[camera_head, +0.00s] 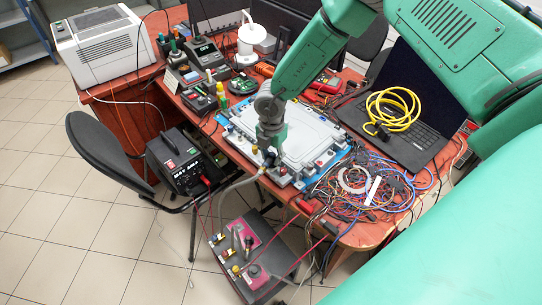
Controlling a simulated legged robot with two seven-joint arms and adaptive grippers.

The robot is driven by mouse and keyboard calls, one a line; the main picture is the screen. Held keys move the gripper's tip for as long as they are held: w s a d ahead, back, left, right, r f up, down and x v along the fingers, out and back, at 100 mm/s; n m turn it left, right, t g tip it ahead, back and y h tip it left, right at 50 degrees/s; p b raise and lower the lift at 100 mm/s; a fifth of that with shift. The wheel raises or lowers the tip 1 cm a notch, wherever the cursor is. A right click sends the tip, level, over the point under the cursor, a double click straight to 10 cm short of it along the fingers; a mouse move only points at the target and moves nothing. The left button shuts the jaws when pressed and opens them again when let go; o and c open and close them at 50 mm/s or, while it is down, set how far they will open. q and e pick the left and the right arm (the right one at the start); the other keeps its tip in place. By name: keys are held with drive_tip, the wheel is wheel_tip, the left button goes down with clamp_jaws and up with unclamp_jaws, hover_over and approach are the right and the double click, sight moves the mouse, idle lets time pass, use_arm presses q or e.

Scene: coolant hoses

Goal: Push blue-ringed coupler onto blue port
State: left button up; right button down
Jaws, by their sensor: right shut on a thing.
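My right gripper (269,150) comes down from the upper right on its green arm. It is shut on a small dark coupler (268,162) at the end of a grey hose (240,182), at the near edge of the light grey plate (292,128). The fingers hide most of the coupler, and its ring colour is too small to tell. The hose curves down to the left towards a dark box (262,262) with small coloured fittings on top. Which fitting is the blue port I cannot tell. My left gripper is not in view.
The plate lies on a blue mat (246,112) on a red-brown desk (375,232). Tangled cables (365,190), a laptop with a yellow cable (392,108) and a soldering station (203,52) crowd it. A black chair (105,150) and a black welder box (184,160) stand at left.

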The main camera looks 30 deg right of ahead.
drive_tip(key=shift+d+r+p, duration=0.1)
drive_tip(key=shift+r+p, duration=1.85)
drive_tip(key=shift+r, duration=0.8)
drive_tip(key=shift+w, duration=0.1)
drive_tip(key=shift+b, duration=0.35)
drive_tip(key=w+a+b, duration=0.1)
drive_tip(key=w+b, duration=0.2)
drive_tip(key=w, duration=0.1)
drive_tip(key=w+a+m+b, duration=0.1)
drive_tip(key=w+b, duration=0.2)
drive_tip(key=w, duration=0.2)
drive_tip(key=w+m+b, duration=0.1)
drive_tip(key=w+b, duration=0.3)
drive_tip(key=shift+w+a+f, duration=0.2)
drive_tip(key=shift+a+f, duration=0.1)
drive_tip(key=shift+a, duration=0.1)
drive_tip(key=shift+w+a+r+m+b, duration=0.15)
drive_tip(key=shift+w+m+b, duration=0.15)
drive_tip(key=shift+w, duration=0.2)
drive_tip(key=shift+r, duration=0.15)
